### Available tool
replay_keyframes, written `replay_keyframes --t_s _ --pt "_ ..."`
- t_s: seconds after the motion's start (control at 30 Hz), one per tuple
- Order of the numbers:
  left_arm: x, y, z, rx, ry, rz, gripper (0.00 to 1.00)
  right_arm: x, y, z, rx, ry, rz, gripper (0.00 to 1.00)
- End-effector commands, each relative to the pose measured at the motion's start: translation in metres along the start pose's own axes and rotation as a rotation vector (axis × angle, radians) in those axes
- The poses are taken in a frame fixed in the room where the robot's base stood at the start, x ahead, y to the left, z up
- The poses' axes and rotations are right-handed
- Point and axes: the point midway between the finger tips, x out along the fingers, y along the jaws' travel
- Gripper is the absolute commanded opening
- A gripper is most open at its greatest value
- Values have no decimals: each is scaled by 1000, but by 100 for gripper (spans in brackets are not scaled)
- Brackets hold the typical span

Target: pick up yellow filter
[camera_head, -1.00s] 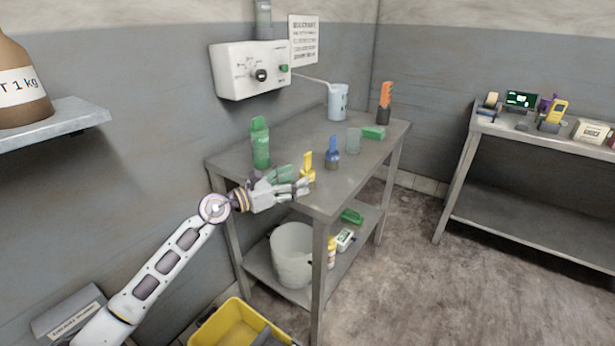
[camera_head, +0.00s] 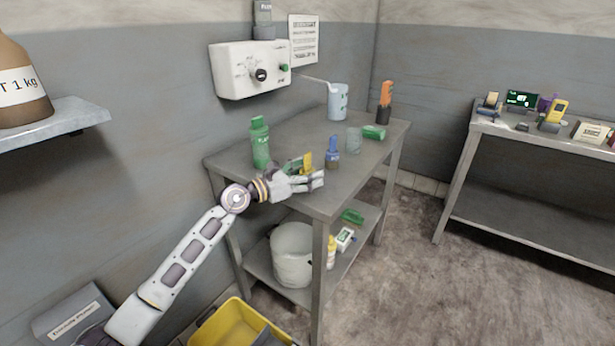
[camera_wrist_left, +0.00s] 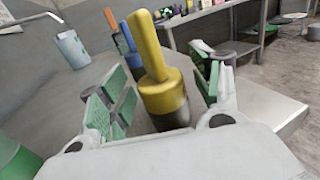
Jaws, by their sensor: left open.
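The yellow filter (camera_head: 307,160) stands upright near the front edge of the metal table (camera_head: 300,192). In the left wrist view the yellow filter (camera_wrist_left: 160,82) has a rounded handle on a wider round base, and it stands between my open fingers. My left gripper (camera_head: 312,180) is open at the table's front edge, partly hiding the filter's base in the head view. In the left wrist view its green-padded fingers (camera_wrist_left: 160,100) lie on both sides of the filter, with a gap visible at each side. My right gripper is not in view.
A blue-handled item (camera_head: 333,150) stands just right of the filter. A green bottle (camera_head: 260,143) stands to the left, and a clear glass (camera_head: 353,141) and green box (camera_head: 374,132) farther back. A white bucket (camera_head: 292,255) is on the lower shelf.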

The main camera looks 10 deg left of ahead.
Motion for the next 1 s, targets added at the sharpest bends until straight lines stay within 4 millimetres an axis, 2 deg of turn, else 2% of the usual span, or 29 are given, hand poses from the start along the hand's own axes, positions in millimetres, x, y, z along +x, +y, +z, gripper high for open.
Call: replay_keyframes --t_s 0.5,0.9,1.0 --pt "2 0 0 1 1 0 64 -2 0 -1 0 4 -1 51" --pt "2 0 0 1 1 0 15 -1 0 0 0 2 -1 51" --pt "2 0 0 1 1 0 14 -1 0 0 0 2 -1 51"
